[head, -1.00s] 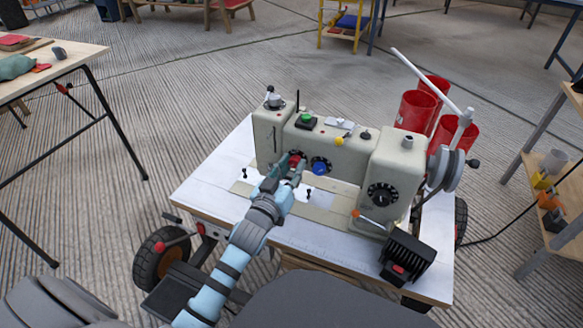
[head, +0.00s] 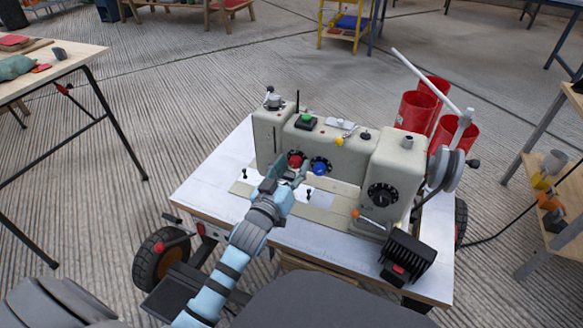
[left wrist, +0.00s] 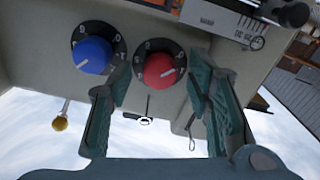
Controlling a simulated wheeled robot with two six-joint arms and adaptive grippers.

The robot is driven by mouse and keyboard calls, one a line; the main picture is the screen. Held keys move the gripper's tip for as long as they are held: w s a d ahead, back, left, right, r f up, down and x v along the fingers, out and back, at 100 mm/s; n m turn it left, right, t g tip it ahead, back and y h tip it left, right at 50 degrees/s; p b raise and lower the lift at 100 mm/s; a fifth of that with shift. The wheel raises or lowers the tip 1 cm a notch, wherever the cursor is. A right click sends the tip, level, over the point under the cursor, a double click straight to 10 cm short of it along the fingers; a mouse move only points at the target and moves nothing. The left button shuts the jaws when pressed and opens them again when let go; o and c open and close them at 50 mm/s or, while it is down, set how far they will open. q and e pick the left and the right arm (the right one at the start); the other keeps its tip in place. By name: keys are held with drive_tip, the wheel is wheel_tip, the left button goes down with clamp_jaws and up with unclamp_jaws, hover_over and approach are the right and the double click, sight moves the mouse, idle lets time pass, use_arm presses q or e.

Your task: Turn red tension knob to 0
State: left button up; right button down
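The red tension knob (head: 296,160) sits on a black numbered dial on the front of a cream sewing machine (head: 345,155). In the left wrist view the red knob (left wrist: 160,71) has a pale pointer line slanting toward the picture's right; the number it points at is too small to read. My left gripper (head: 289,176) is just in front of the knob. Its fingers are apart, one to each side of the knob in the wrist view, with no visible contact. My right gripper is not in view.
A blue knob (head: 320,168) on its own dial is close beside the red one, near a gripper finger. The machine stands on a wheeled white-topped table (head: 215,188). Red spools (head: 416,110) stand behind it. A workbench (head: 60,62) is at the left.

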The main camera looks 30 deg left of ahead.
use_arm(q)
drive_tip(key=shift+s, duration=0.3)
drive_tip(key=s, duration=1.1)
drive_tip(key=shift+s+d, duration=0.2)
drive_tip(key=shift+d, duration=0.15)
